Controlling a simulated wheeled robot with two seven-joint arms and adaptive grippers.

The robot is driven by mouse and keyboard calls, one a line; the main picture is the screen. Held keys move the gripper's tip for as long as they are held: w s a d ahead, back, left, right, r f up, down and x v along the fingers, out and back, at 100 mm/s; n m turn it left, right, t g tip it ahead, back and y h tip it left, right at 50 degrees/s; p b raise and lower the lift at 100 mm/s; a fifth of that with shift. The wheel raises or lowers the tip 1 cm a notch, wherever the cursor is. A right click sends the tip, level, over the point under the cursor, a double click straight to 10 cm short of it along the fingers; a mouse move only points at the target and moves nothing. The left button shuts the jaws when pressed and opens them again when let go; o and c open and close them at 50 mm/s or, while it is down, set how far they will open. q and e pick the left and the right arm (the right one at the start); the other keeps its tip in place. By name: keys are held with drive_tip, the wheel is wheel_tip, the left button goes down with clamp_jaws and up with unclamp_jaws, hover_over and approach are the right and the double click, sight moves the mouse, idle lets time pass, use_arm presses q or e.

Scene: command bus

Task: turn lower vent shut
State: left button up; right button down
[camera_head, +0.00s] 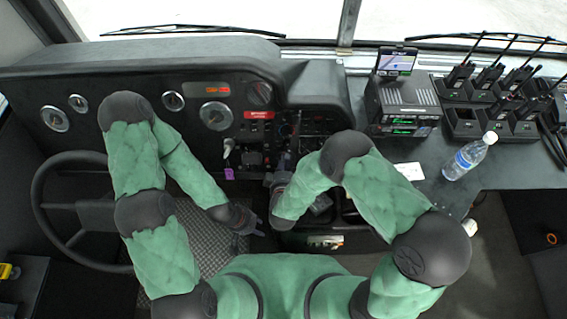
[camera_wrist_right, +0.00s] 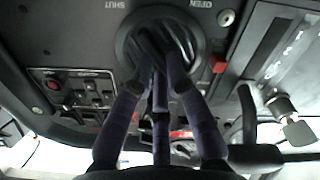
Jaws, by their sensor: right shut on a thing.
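The lower vent (camera_wrist_right: 188,38) is a round black disc in a dark panel, at the top middle of the right wrist view. Lettering above it reads upside down, SHUT (camera_wrist_right: 118,4) on the left and OPEN (camera_wrist_right: 200,4) on the right. My right gripper (camera_wrist_right: 161,62) is shut on the slanted bar across the vent's middle. In the head view my right gripper (camera_head: 292,148) is at the centre console, and the vent is hidden there. My left gripper (camera_head: 252,225) hangs lower, left of the console, away from the vent; its jaws are too small to read.
The steering wheel (camera_head: 38,205) is at the left. A lever with a purple tag (camera_head: 229,173) stands left of my right gripper. A red switch (camera_wrist_right: 219,63) is beside the vent.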

drive_tip(key=shift+f, duration=0.1)
drive_tip(key=c, duration=1.2)
unclamp_jaws()
drive_tip(key=v, duration=1.2)
